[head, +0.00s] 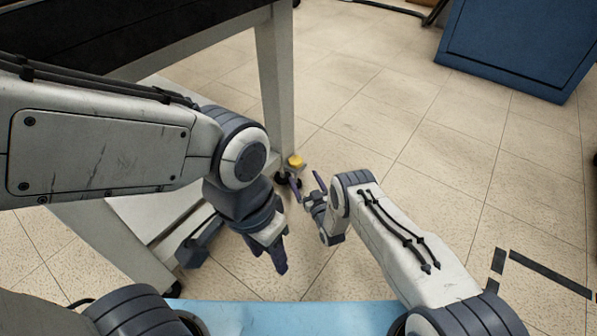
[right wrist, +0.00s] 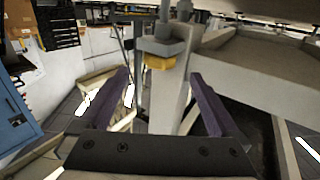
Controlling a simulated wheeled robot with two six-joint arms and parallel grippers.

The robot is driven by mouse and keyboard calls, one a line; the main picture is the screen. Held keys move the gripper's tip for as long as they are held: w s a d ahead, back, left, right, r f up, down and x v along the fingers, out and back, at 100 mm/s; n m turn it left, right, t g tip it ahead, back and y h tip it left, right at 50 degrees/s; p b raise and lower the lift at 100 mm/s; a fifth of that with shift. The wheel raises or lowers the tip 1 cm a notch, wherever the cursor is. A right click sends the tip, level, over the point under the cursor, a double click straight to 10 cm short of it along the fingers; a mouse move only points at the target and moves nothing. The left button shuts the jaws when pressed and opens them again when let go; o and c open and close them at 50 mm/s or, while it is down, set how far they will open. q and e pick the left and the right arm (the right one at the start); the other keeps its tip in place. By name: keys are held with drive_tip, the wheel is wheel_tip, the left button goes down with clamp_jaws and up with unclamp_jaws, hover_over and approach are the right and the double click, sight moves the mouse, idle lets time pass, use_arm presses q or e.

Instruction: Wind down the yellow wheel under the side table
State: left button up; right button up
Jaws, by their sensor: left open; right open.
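Contact with the wheel cannot be seen. My left gripper (head: 279,262) hangs lower, in front of the table, with its fingers pointing down. Its finger gap is hard to see from here.
A blue cabinet (head: 515,45) stands at the upper right on the tiled floor. A second table leg (head: 115,245) and a lower rail are at the left, near my left arm. Floor right of the wheel is clear. Black tape marks lie at the lower right.

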sight(298, 167)
drive_tip(key=b+x, duration=0.3)
drive_tip(key=x, duration=0.2)
drive_tip(key=shift+w+a+f, duration=0.15)
drive_tip(key=shift+w+f, duration=0.05)
drive_tip(key=shift+w, duration=0.1)
drive_tip(key=shift+w+a+r, duration=0.15)
drive_tip(key=shift+w+r, duration=0.05)
drive_tip(key=shift+w, duration=0.25)
